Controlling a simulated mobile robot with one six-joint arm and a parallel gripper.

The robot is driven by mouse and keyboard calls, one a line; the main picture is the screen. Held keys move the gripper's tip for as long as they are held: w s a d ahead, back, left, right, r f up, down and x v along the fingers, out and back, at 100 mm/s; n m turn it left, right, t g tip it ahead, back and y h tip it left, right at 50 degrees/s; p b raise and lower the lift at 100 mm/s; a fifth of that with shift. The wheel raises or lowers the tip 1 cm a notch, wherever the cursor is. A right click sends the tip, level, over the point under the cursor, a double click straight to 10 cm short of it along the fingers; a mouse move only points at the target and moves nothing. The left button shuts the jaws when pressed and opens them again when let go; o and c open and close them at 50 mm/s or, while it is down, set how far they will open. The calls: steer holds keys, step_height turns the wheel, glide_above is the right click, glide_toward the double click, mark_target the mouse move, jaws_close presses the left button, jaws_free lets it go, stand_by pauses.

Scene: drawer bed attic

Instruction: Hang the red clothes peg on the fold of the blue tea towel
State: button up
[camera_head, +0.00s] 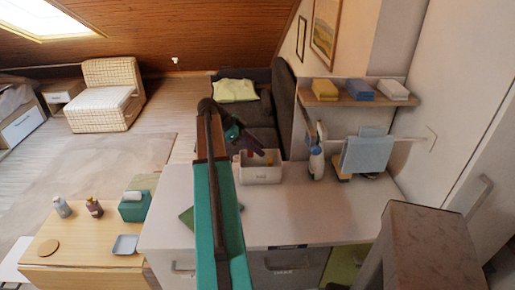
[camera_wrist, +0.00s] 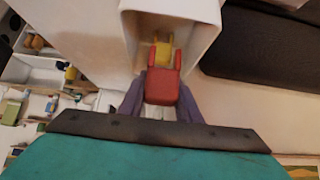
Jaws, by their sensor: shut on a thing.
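My gripper (camera_head: 258,150) reaches down at the white box on the counter in the head view. In the wrist view its purple fingers (camera_wrist: 162,105) are shut on the red clothes peg (camera_wrist: 162,88). The peg lies at the box's opening, with a yellow peg (camera_wrist: 163,52) just beyond it inside the box. Whether the red peg touches the box is unclear. The light blue tea towel (camera_head: 367,155) hangs over a rail by the right wall, to the right of my gripper and apart from it.
The white box (camera_head: 260,174) stands on the pale counter (camera_head: 305,215). A shelf (camera_head: 345,100) with folded cloths sits above the towel. A dark sofa (camera_head: 262,115) is behind. The counter's front is mostly clear.

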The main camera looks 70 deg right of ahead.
steer(key=shift+w, duration=0.1)
steer(key=w+a+f+n+t+h, duration=0.15)
steer(key=w+a+n+t, duration=0.3)
steer(key=w+a, duration=0.55)
steer(key=w+a+n+t+h+b, duration=0.1)
steer(key=w+a+n+t+h, duration=0.35)
steer(key=w, duration=1.05)
steer(key=w+a+n+t, duration=0.2)
steer(key=w+a+n, duration=0.5)
steer(key=w+a, duration=0.4)
steer(key=w+a+r+n+t+y, duration=0.1)
steer(key=w+a+n+t+y, duration=0.1)
steer(key=w+a+n, duration=0.5)
steer(key=w+a+n+t+y, duration=0.15)
steer(key=w+a, duration=0.35)
steer(key=a, duration=0.7)
steer(key=w+a+r+n+t+y, duration=0.1)
steer(key=a+n+y, duration=0.1)
steer(key=a, duration=0.5)
steer(key=w+a+r+n+t+y+b, duration=0.1)
steer(key=a+n, duration=0.2)
steer(key=a, duration=0.5)
steer(key=w+a+r+n+t+y, duration=0.1)
steer(key=a+n+y, duration=0.1)
steer(key=a, duration=0.6)
steer(key=shift+w+a+r+y, duration=0.15)
steer(key=shift+w+r+y, duration=0.1)
steer(key=shift+w+y, duration=0.15)
